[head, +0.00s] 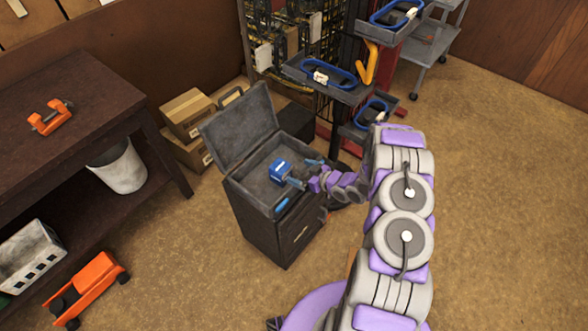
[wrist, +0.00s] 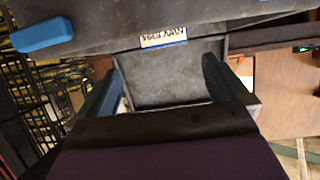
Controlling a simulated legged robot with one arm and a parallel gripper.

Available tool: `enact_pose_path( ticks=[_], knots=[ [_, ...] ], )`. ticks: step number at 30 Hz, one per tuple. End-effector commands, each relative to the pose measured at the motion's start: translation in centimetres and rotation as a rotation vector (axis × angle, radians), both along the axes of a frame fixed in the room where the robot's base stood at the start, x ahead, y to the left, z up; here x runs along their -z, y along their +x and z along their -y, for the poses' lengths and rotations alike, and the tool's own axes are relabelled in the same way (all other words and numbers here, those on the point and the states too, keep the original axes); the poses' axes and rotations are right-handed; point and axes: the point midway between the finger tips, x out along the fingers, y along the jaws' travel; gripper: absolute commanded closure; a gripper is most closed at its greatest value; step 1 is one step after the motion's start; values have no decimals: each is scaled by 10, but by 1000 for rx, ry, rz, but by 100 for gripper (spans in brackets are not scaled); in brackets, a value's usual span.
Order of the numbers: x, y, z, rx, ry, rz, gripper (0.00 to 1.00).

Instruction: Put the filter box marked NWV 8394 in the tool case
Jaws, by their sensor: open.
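The filter box (head: 281,171) is small and blue with a pale label, and in the head view it appears inside the open tool case (head: 259,212). I cannot tell for certain that it rests flat on the case floor. In the wrist view a white label on the filter box (wrist: 163,37) shows upside down and seems to read NWV 8394; the rest of the box is hard to make out. My gripper (head: 303,173) is open, just right of the box over the case. In the wrist view my gripper (wrist: 161,61) has its two fingers apart with nothing between them.
The case's lid (head: 240,122) stands raised at the back. A blue handle (head: 281,205) sits at the case's front edge. Cardboard boxes (head: 187,115) and a dark workbench (head: 65,120) are left.

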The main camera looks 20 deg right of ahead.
Motion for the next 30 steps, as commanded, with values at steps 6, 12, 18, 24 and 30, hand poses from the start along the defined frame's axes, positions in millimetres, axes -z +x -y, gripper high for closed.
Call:
enact_pose_path(
  ticks=[6, 12, 18, 24, 30],
  knots=[
    [-3, -4, 0, -1, -11, -3, 0],
    [-23, 10, 24, 43, -130, -59, 0],
    [-69, 21, 63, 149, -329, -174, 0],
    [-126, 10, 90, 277, -477, -300, 0],
    [-188, -23, 102, 411, -568, -429, 0]
  ],
)
